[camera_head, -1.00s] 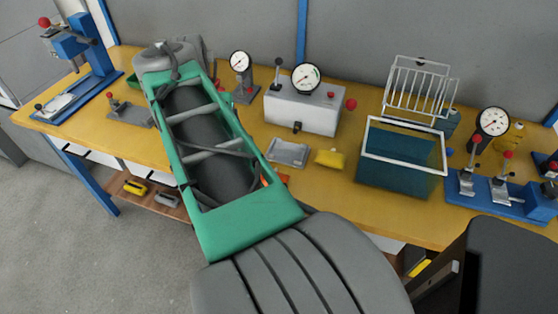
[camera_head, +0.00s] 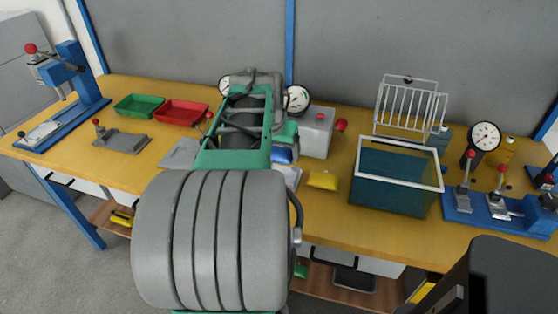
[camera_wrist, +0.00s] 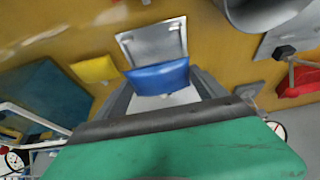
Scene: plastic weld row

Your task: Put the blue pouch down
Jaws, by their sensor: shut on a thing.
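The blue pouch (camera_wrist: 160,77) is between the fingers of my gripper (camera_wrist: 163,88), which is shut on it. In the head view the pouch (camera_head: 282,156) shows just right of my green arm link, which hides the gripper. A small grey metal tray (camera_wrist: 152,38) lies beyond the pouch in the wrist view, partly covered by it. In the head view part of this tray (camera_head: 291,176) shows just below the pouch. I cannot tell the exact gap between pouch and tray.
A yellow pouch (camera_head: 323,180) lies right of the tray, and a blue tank with a white rim (camera_head: 397,178) stands further right. A box with a gauge (camera_head: 316,134) stands behind. Red (camera_head: 181,112) and green (camera_head: 138,106) bins stand at the left.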

